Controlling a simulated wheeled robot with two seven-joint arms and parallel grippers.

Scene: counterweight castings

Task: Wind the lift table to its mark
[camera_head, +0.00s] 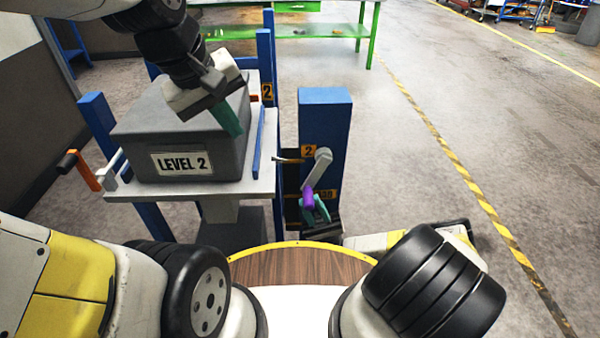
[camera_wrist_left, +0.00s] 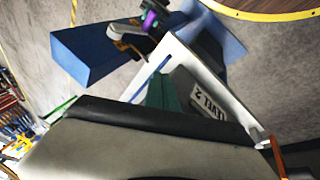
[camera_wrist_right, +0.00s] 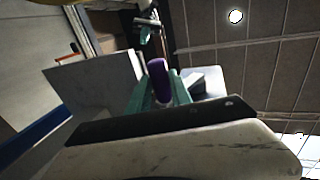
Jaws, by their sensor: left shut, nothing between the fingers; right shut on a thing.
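The lift table (camera_head: 190,191) is a light grey platform bearing a dark grey block (camera_head: 150,125) labelled LEVEL 2. A blue column (camera_head: 325,115) stands to its right, with a grey crank arm (camera_head: 318,166) and a purple crank handle (camera_head: 308,199). My right gripper (camera_head: 316,212) is shut on this handle; the right wrist view shows the purple handle (camera_wrist_right: 158,75) between teal fingers. My left gripper (camera_head: 230,122) is shut and empty at the block's right side, in front of part of it; I cannot tell whether they touch. The label shows upside down in the left wrist view (camera_wrist_left: 208,103).
An orange lever with a black knob (camera_head: 80,168) projects at the left. A green bench (camera_head: 330,30) stands behind. Floor on the right is open, crossed by a striped line (camera_head: 440,145).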

